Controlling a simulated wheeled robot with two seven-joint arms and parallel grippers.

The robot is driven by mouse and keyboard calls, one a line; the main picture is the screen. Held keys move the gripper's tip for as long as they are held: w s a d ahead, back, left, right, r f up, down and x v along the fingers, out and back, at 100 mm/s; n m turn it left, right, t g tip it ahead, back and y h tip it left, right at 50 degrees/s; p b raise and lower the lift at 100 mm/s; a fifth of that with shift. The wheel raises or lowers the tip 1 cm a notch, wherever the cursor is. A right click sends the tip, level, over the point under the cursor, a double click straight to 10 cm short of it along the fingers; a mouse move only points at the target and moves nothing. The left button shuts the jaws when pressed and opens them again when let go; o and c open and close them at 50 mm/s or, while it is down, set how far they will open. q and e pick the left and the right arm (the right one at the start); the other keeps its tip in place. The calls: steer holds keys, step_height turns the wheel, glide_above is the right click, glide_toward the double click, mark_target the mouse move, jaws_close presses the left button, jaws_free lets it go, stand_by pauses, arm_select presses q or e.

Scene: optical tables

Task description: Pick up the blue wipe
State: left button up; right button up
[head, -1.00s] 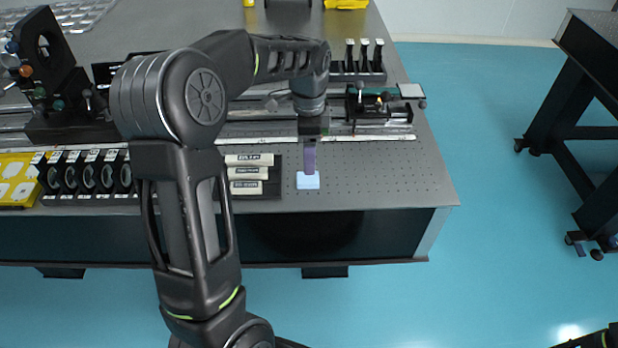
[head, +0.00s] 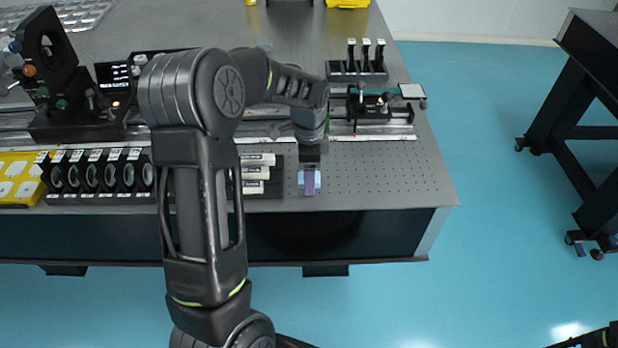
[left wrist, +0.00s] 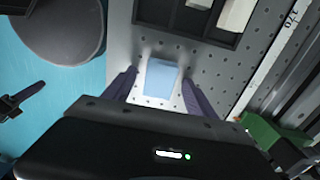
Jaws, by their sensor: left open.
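The blue wipe (left wrist: 160,78) is a small pale-blue, roughly square piece lying flat on the perforated table top. My left gripper (left wrist: 160,92) is open, with one dark purple finger on each side of the wipe and a gap to each. In the head view the left gripper (head: 309,182) points down over the wipe (head: 301,180) and hides most of it; only pale-blue edges show beside the finger. A dark, finger-like shape at the left edge of the left wrist view may be my right gripper; its opening is not clear.
A black tray with white labelled blocks (head: 257,173) lies just left of the wipe. Behind it runs a rail (head: 370,138) with optical mounts. The table's front edge is close. The perforated table top to the right (head: 400,175) is clear.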

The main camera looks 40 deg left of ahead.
arm_select(q)
steer(key=shift+c, duration=0.2)
stand_by(0.4)
steer(key=c, duration=1.4)
